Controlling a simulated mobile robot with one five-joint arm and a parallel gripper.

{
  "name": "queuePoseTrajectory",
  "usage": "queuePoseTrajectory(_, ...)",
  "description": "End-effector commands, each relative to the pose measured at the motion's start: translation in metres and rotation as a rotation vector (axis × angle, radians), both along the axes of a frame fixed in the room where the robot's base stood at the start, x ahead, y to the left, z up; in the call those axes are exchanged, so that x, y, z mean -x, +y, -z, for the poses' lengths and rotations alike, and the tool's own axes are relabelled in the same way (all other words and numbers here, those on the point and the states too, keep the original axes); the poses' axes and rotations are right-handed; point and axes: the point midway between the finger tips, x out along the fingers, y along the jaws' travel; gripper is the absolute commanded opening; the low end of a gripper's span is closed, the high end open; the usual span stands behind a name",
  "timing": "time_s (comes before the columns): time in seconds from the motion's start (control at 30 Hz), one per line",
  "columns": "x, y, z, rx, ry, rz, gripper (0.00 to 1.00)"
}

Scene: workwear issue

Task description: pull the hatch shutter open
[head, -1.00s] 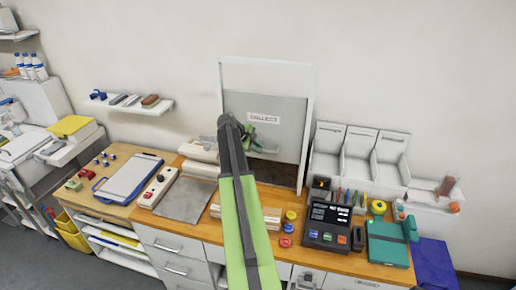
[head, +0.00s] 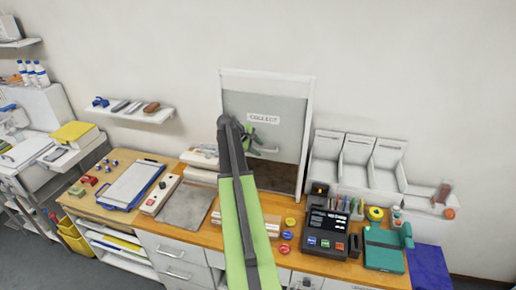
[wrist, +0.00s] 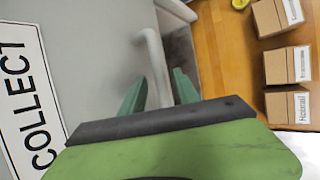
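The hatch shutter (head: 290,125) is a grey panel with a COLLECT label (head: 263,118), in a white frame (head: 307,125) on the wall. It is partly raised, with a dark brown gap (head: 280,176) below it. Its light bar handle (wrist: 152,50) shows in the wrist view, near the shutter's lower edge. My gripper (wrist: 160,85) has its two teal fingers on either side of the bar, apparently touching it. In the head view my gripper (head: 251,142) is at the lower part of the shutter, partly hidden by my arm.
The wooden counter (head: 215,238) below holds a dark keypad device (head: 326,232), a teal box (head: 383,250) and a grey plate (head: 186,205). White bins (head: 357,150) stand right of the hatch. A wall shelf (head: 130,110) is at left. Small labelled cartons (wrist: 288,65) show in the wrist view.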

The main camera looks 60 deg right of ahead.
Motion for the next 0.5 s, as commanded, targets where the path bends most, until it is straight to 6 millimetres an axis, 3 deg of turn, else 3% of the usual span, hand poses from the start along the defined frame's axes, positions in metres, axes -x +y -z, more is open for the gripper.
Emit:
queuePoseTrajectory(0.17, -0.001, 0.003, -0.005, 0.000, 0.000, 0.000, 0.38)
queuePoseTrajectory(0.4, -0.012, 0.035, -0.055, 0.000, 0.000, -0.003, 0.38)
queuePoseTrajectory(0.43, -0.015, 0.045, -0.043, 0.000, -0.001, -0.004, 0.38)
queuePoseTrajectory(0.5, -0.021, 0.064, -0.039, -0.001, 0.000, -0.005, 0.38)
